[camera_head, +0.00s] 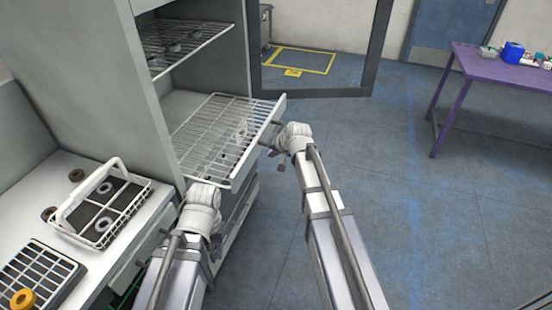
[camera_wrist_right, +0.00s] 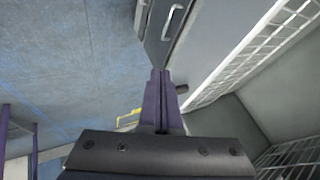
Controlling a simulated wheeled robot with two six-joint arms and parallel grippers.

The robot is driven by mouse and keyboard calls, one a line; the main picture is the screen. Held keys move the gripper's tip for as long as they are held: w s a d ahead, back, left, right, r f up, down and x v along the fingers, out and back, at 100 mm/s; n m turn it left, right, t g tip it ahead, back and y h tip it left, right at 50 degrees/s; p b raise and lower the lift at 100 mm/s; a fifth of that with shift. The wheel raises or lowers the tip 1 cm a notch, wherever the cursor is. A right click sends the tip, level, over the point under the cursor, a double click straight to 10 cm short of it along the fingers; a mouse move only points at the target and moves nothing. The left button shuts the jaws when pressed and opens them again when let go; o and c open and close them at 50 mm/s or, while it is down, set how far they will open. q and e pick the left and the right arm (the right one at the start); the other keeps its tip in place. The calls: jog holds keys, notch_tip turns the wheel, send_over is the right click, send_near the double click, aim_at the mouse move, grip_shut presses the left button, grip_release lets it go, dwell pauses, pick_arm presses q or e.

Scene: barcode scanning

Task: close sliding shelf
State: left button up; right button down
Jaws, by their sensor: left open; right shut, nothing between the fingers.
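The sliding shelf (camera_head: 215,135) is a white wire rack with a solid white front rail (camera_head: 258,143). It is pulled part way out of the grey cabinet (camera_head: 95,75). My right gripper (camera_head: 273,153) is beside the outer face of the rail; contact cannot be told. In the right wrist view its purple fingers (camera_wrist_right: 158,95) are shut with nothing between them, and the wire shelf (camera_wrist_right: 255,55) shows at the right. My left gripper (camera_head: 214,238) is low in front of the cabinet, near the shelf's near corner, open and mostly hidden by its own wrist.
Another wire shelf (camera_head: 185,42) sits inside the cabinet above. A white wire basket (camera_head: 103,203) and a dark rack (camera_head: 40,272) stand on the counter at left. A purple table (camera_head: 500,68) is at far right. The floor between is clear.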

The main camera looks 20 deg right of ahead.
pick_arm(q)
jog(key=shift+f+b, duration=0.45)
jog(key=shift+f, duration=0.5)
pick_arm(e)
jog(key=shift+w+a+f, duration=0.3)
jog(key=shift+w+a, duration=0.3)
jog(key=shift+w+a+f, duration=0.35)
jog(key=shift+w+a, duration=0.3)
jog(key=shift+w+a+f, duration=0.3)
jog(key=shift+w+a, duration=0.3)
send_near(196, 141)
jog(key=x, duration=0.3)
jog(key=d+x, duration=0.1)
jog(key=x, duration=0.1)
jog(key=shift+s+f, duration=0.15)
jog(key=shift+f, duration=0.05)
pick_arm(q)
jog(key=shift+d, duration=0.1)
pick_arm(e)
jog(key=shift+w+a, duration=0.25)
jog(key=shift+a, duration=0.25)
jog(key=shift+r, duration=0.1)
